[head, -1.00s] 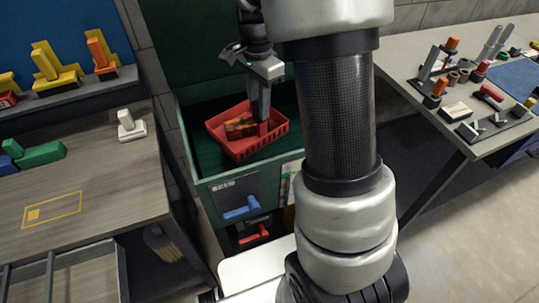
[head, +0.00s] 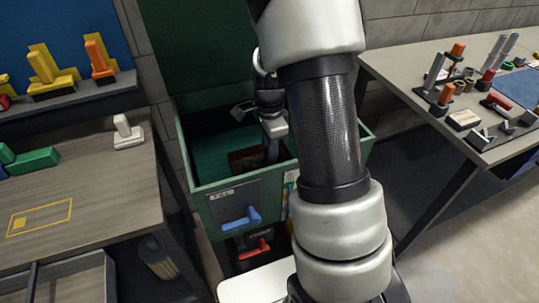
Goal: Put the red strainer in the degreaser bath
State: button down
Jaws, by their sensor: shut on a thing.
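The degreaser bath is a green box (head: 203,207) with a raised green lid (head: 195,50), standing between the two benches. My gripper (head: 271,152) reaches down into the open bath, its fingers pointing down. It is shut on the red strainer, which is now low inside the bath. Only a dark brownish patch (head: 242,159) shows beside my fingers, and the strainer's red rim and walls cannot be made out. My forearm hides the right part of the bath. Whether the strainer touches the bottom cannot be told.
A blue handle (head: 240,219) and a red handle (head: 254,249) stick out from the bath's front. The left bench (head: 85,190) holds a white block (head: 128,132) and green blocks (head: 30,160). The right bench (head: 400,70) holds several small tools and parts.

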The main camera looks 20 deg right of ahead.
jog(key=shift+f, duration=0.3)
jog(key=shift+f, duration=0.1)
jog(key=c, duration=1.5)
grip_release()
